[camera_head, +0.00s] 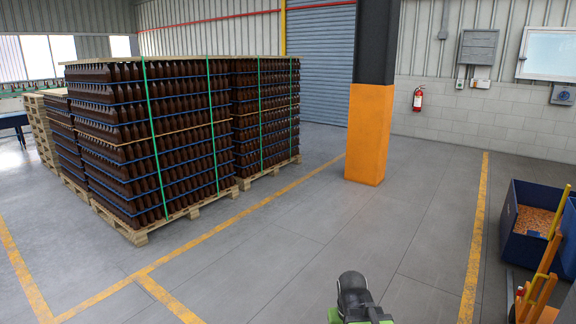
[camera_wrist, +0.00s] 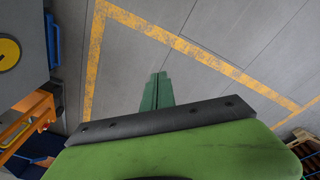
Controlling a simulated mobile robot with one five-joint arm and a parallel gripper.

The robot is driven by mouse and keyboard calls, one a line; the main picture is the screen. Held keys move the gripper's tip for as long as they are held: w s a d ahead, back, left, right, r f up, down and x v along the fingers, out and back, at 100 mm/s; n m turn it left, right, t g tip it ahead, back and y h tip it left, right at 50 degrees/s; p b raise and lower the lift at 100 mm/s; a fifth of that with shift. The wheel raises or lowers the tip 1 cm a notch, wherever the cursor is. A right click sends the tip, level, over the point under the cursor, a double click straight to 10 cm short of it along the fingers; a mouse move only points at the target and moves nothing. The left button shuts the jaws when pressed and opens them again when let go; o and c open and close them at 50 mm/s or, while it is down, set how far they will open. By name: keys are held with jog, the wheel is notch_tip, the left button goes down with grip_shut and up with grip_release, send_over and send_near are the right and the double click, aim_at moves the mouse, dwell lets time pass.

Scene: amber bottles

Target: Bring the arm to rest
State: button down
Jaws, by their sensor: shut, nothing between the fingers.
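My gripper (camera_wrist: 158,77) shows in the wrist view as two narrow green fingers lying together, with nothing between them. They reach out from a dark bar and a broad green body. Bare floor lies behind the fingertips, and they touch nothing that I can see. In the head view only a black and green part of my arm (camera_head: 357,298) shows at the bottom edge, right of centre. The fingers are not visible there.
Strapped stacks of amber bottles (camera_head: 150,135) stand on pallets at left. An orange and black pillar (camera_head: 366,135) stands mid-back. A blue bin (camera_head: 517,240) and an orange hand truck (camera_head: 541,285) stand at right. The floor (camera_head: 330,230) between is clear. A yellow disc (camera_wrist: 9,53) shows at left.

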jog(key=s+a+g, duration=0.1)
jog(key=s+g, duration=0.1)
jog(key=s, duration=0.2)
notch_tip(320, 180, up, 16)
jog(key=p, duration=1.6)
jog(key=shift+w+r+t+y, duration=0.15)
jog(key=shift+w+t+y, duration=0.15)
jog(key=shift+y, duration=0.1)
